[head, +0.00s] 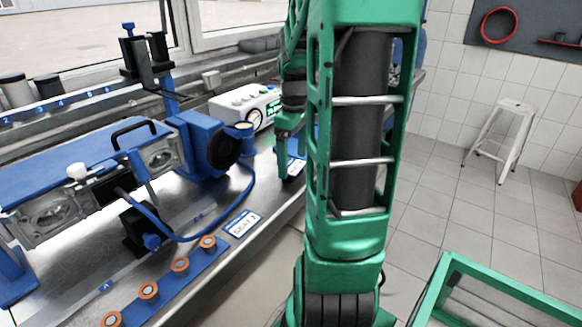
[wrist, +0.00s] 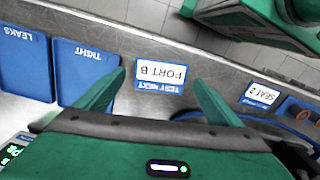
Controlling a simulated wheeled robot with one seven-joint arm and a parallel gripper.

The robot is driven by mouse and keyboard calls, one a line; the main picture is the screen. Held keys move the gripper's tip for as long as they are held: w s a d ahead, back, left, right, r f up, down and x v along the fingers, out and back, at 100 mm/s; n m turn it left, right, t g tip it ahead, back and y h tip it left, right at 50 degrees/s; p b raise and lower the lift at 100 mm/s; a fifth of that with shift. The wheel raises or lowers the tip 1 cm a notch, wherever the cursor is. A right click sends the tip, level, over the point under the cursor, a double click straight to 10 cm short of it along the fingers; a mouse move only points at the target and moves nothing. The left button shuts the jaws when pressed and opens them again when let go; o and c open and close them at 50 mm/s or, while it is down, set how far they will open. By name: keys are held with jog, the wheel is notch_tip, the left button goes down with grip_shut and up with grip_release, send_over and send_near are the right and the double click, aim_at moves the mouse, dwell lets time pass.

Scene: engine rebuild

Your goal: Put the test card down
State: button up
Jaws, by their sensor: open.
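The test card (wrist: 162,75) is a white and blue card reading "TEST NEXT PORT B", upside down in the wrist view. It appears to lie flat on the metal bench near its edge. My gripper (wrist: 161,80) is open, with one green finger on each side of the card and a visible gap to both. In the head view my gripper (head: 286,160) is low over the bench, partly hidden by my arm. Part of the card (head: 297,167) shows beside it there.
Blue trays marked LEAKS (wrist: 24,66) and TIGHT (wrist: 84,70) lie to the left in the wrist view. A SEAT 2 card (head: 243,224), a white tester (head: 240,104) and a blue engine fixture (head: 90,160) share the bench (head: 215,262). A white stool (head: 503,130) stands on the floor.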

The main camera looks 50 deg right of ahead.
jog(key=shift+f, duration=0.25)
dwell(0.6)
jog(key=shift+c, duration=0.3)
jog(key=c, duration=1)
jog(key=shift+c, duration=0.8)
jog(key=shift+r, duration=0.15)
